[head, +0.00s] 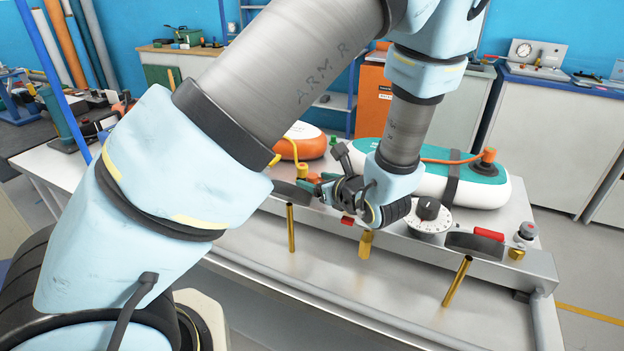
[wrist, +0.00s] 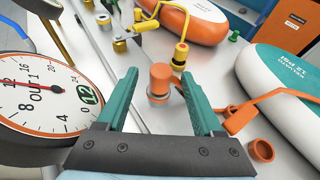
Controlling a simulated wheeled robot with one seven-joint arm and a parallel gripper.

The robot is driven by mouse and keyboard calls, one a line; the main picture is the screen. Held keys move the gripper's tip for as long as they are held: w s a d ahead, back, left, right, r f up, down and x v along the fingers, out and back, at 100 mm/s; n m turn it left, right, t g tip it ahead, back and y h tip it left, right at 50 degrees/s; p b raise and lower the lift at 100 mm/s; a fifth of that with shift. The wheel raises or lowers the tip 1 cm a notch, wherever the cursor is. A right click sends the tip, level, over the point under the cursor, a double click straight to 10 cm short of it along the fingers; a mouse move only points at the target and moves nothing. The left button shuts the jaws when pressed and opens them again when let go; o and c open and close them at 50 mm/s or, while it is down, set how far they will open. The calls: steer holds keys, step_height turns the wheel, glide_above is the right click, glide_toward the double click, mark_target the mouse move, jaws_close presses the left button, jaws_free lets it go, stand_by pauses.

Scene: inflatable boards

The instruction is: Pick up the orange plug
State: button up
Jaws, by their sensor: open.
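The orange plug (wrist: 160,77) is a short cylinder standing upright on a grey metal base on the bench top (wrist: 150,125). In the wrist view it shows between the two green fingers of my gripper (wrist: 160,74), with clear space on both sides. The fingers are spread and empty. Whether the fingertips are level with the plug or still above it, I cannot tell.
A round gauge (wrist: 42,95) stands close at left in the wrist view. An orange strap with an open cap (wrist: 261,150) lies at right, near a teal and white board (wrist: 290,85). A yellow hose fitting (wrist: 181,52) and an orange board (wrist: 185,18) are behind.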

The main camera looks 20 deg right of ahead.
mark_target(308, 177)
steer(key=p+x, duration=0.1)
steer(key=x, duration=0.3)
steer(key=shift+w, duration=0.25)
steer(key=shift+w+a+f+p, duration=0.1)
steer(key=shift+w+f+p, duration=0.2)
steer(key=shift+w, duration=0.1)
jaws_close()
